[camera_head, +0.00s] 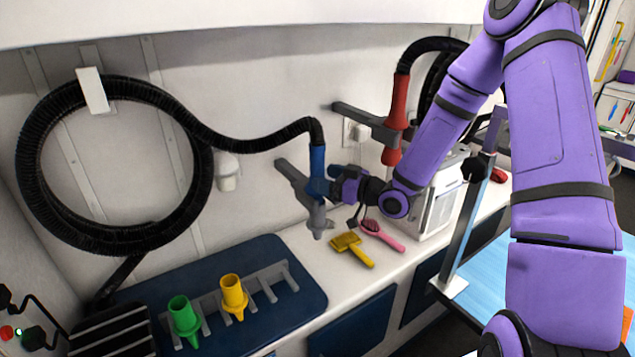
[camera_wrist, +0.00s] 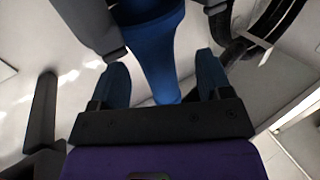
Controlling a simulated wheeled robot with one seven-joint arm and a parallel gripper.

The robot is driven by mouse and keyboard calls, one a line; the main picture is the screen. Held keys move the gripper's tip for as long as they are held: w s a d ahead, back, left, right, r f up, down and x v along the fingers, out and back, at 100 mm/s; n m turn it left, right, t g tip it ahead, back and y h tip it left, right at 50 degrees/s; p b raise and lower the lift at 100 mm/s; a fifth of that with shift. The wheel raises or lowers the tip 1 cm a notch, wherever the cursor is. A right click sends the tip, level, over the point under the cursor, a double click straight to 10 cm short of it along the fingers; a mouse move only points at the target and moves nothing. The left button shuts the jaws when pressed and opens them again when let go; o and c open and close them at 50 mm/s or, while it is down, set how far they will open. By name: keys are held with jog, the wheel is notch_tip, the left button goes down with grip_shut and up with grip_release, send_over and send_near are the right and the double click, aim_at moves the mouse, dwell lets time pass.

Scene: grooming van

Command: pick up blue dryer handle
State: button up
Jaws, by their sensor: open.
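My gripper (camera_head: 326,186) is at the handle's lower part, reaching in from the right. In the wrist view the blue handle (camera_wrist: 152,50) stands between the two spread fingers of my gripper (camera_wrist: 160,84). Gaps show on both sides of the handle there. The handle's right side is partly hidden by my gripper in the head view.
A red dryer handle (camera_head: 396,112) hangs in another bracket (camera_head: 362,118) to the right. A yellow brush (camera_head: 350,248) and a pink brush (camera_head: 380,235) lie on the counter below. Green (camera_head: 184,318) and yellow (camera_head: 233,295) nozzles stand in a rack on a dark blue mat (camera_head: 290,318).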

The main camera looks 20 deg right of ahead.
aim_at(311, 173)
jog(key=x, duration=0.5)
jog(key=shift+w+f, duration=0.1)
jog(key=shift+w, duration=0.1)
jog(key=shift+d, duration=0.1)
jog(key=c, duration=1.1)
